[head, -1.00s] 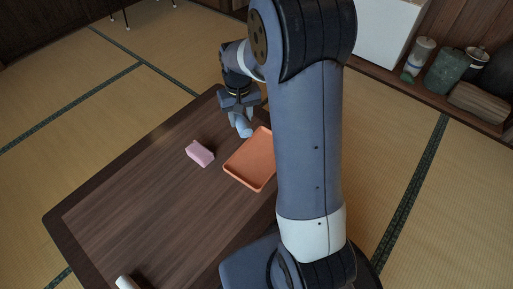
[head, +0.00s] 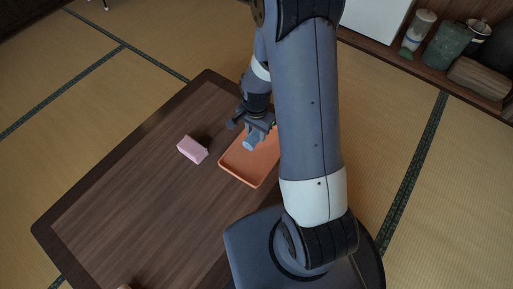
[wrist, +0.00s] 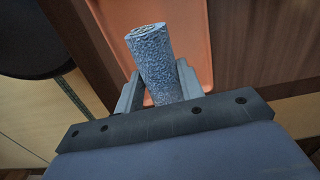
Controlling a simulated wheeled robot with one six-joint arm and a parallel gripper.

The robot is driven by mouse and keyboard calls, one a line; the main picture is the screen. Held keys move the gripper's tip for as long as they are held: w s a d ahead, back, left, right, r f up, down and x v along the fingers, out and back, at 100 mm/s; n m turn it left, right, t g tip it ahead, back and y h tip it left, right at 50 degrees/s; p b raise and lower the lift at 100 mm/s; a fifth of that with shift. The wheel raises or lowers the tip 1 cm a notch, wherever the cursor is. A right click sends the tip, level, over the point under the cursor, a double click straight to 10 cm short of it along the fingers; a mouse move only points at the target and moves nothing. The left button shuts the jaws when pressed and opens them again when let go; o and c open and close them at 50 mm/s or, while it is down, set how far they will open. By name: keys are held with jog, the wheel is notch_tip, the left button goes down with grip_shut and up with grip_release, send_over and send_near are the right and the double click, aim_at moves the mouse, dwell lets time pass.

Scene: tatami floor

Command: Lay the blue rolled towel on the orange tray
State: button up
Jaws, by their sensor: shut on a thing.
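The blue rolled towel (wrist: 158,62) is between the fingers of my gripper (wrist: 160,84) in the wrist view, its spiral end pointing away from the palm. In the head view, my gripper (head: 258,128) is shut on the towel (head: 250,142), over the orange tray (head: 254,166). The tray also shows behind the towel in the wrist view (wrist: 192,22). I cannot tell whether the towel touches the tray. My arm hides the tray's right part in the head view.
A pink block (head: 192,149) lies on the dark wooden table (head: 140,200), left of the tray. A white object is cut off at the bottom edge. The table's left half is mostly clear. Jars (head: 445,45) stand on a shelf at the upper right.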

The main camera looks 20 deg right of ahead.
aim_at(256, 131)
notch_tip(256, 131, down, 9)
jog(key=b, duration=0.3)
jog(key=shift+r, duration=0.1)
jog(key=shift+b, duration=0.3)
jog(key=o, duration=1)
jog(key=shift+c, duration=0.2)
notch_tip(256, 131, up, 12)
jog(key=p, duration=0.5)
jog(key=shift+p, duration=0.3)
